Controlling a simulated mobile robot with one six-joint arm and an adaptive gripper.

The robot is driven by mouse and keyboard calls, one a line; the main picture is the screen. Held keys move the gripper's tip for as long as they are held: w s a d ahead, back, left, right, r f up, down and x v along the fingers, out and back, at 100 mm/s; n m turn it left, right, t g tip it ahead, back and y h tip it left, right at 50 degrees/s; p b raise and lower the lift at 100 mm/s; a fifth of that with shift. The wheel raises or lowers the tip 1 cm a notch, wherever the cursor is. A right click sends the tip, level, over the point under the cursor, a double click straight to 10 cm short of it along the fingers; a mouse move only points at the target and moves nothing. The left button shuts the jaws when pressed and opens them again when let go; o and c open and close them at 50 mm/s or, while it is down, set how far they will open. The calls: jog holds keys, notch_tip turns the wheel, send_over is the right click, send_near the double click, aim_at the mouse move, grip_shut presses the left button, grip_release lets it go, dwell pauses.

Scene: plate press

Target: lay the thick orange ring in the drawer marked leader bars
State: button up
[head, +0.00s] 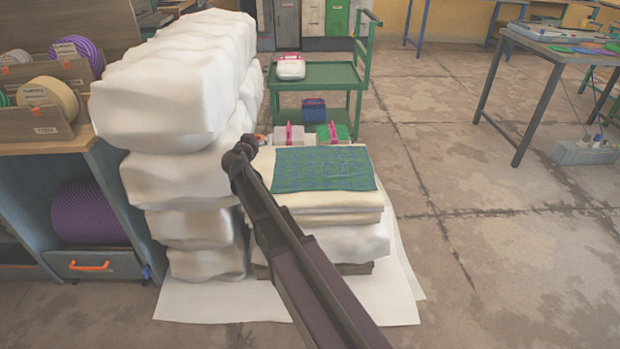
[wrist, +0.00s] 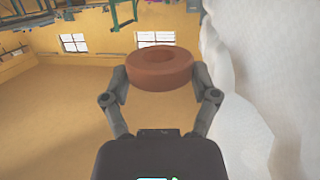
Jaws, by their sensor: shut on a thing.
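A thick, dull orange-brown ring (wrist: 160,68) is between the two fingers of my gripper (wrist: 161,78) in the wrist view. The gripper is shut on its outer sides and holds it in the air. In the head view my gripper is largely hidden behind my arm, beside the white wrapped stack. A grey drawer (head: 115,264) with an orange handle (head: 90,265) is low in the cabinet at the left and looks shut. I cannot read a leader bars mark on it or elsewhere.
Tall white wrapped bales (head: 175,100) stand between my arm and the cabinet; their white surface also fills the wrist view's right side (wrist: 245,110). A lower stack with a green cloth (head: 325,169) stands right of them. A green trolley (head: 315,74) is behind.

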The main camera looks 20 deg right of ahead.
notch_tip(320, 180, down, 10)
jog(key=w+a+b, duration=0.1)
jog(key=b, duration=0.7)
jog(key=shift+a, duration=0.35)
jog(key=shift+r, duration=0.1)
jog(key=shift+b, duration=0.35)
notch_tip(320, 180, down, 6)
jog(key=b, duration=0.6)
jog(key=shift+f+b, duration=1.9)
jog(key=shift+f, duration=0.1)
jog(key=shift+f, duration=0.1)
jog(key=o, duration=1.1)
jog(key=shift+c, duration=0.2)
